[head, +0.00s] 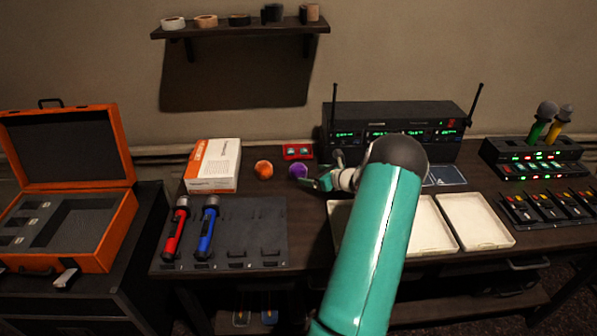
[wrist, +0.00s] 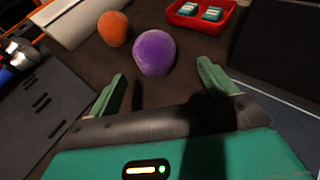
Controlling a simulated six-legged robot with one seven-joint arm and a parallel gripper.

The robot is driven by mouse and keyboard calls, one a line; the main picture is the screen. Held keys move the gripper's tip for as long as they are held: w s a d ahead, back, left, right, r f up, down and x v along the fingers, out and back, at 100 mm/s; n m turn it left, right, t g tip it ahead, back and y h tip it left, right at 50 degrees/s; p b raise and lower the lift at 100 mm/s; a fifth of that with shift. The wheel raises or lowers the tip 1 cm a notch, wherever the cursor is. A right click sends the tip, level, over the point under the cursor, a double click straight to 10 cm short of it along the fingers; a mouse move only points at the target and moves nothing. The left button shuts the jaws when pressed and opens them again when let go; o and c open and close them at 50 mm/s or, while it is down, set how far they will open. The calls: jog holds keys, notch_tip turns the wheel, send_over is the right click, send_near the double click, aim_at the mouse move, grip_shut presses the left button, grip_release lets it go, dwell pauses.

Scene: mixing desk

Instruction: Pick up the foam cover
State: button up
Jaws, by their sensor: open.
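Two round foam covers lie on the desk, an orange one (head: 264,169) and a purple one (head: 298,171). In the wrist view the purple cover (wrist: 154,53) sits just beyond my fingertips, a little left of the middle of the gap. The orange cover (wrist: 114,28) lies to its left and slightly farther off. My gripper (wrist: 165,80) is open with nothing between its fingers. In the head view my gripper (head: 314,178) is just right of the purple cover, and my arm hides part of the desk behind it.
A small red tray (head: 298,146) with pale items stands behind the covers. A white and orange box (head: 212,166) is to the left. A dark mat (head: 262,222) holds a red microphone (head: 176,230) and a blue microphone (head: 207,229). Cream trays (head: 480,243) lie to the right.

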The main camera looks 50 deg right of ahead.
aim_at(304, 172)
jog(key=shift+x, duration=1.05)
jog(key=x, duration=0.2)
jog(key=a+x, duration=0.1)
jog(key=x, duration=0.1)
jog(key=shift+w+r, duration=0.1)
jog(key=shift+w, duration=0.15)
jog(key=shift+w+d+f, duration=0.2)
jog(key=shift+w+f, duration=0.05)
jog(key=shift+w, duration=0.25)
jog(key=c, duration=1)
jog(key=shift+r, duration=0.1)
